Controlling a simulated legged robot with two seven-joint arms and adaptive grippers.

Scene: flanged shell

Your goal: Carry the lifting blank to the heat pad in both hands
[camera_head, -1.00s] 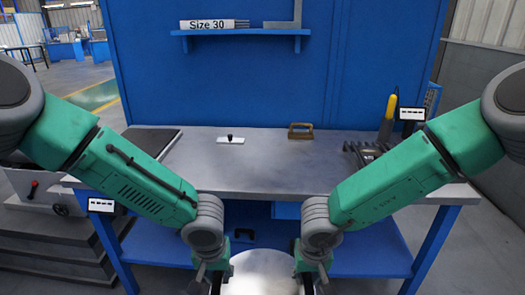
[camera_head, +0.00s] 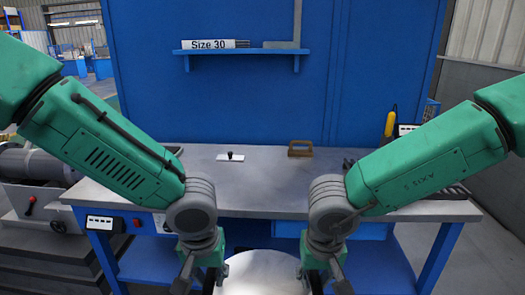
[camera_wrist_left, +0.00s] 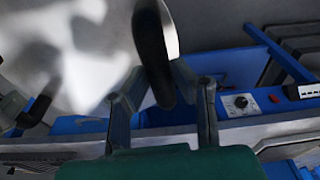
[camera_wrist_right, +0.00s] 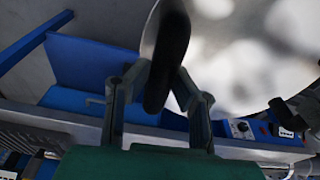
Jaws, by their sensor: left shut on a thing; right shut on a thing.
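The blank (camera_head: 262,274) is a round, shiny metal disc at the bottom centre of the head view, in front of the bench. My left gripper (camera_head: 208,284) is at its left side and my right gripper (camera_head: 312,284) at its right. In the left wrist view, my left gripper (camera_wrist_left: 160,98) is shut on a dark handle (camera_wrist_left: 150,45) at the rim of the disc (camera_wrist_left: 85,55). In the right wrist view, my right gripper (camera_wrist_right: 158,95) is shut on the opposite dark handle (camera_wrist_right: 167,55). I cannot clearly identify the heat pad; my left arm covers the bench's left end.
The grey bench top (camera_head: 275,185) lies ahead, with clear room in its middle. A white plate with a black knob (camera_head: 230,157) and a brown-handled tool (camera_head: 300,149) lie at the back. A yellow-handled tool (camera_head: 390,124) stands at right. A control panel (camera_head: 104,223) is on the left front.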

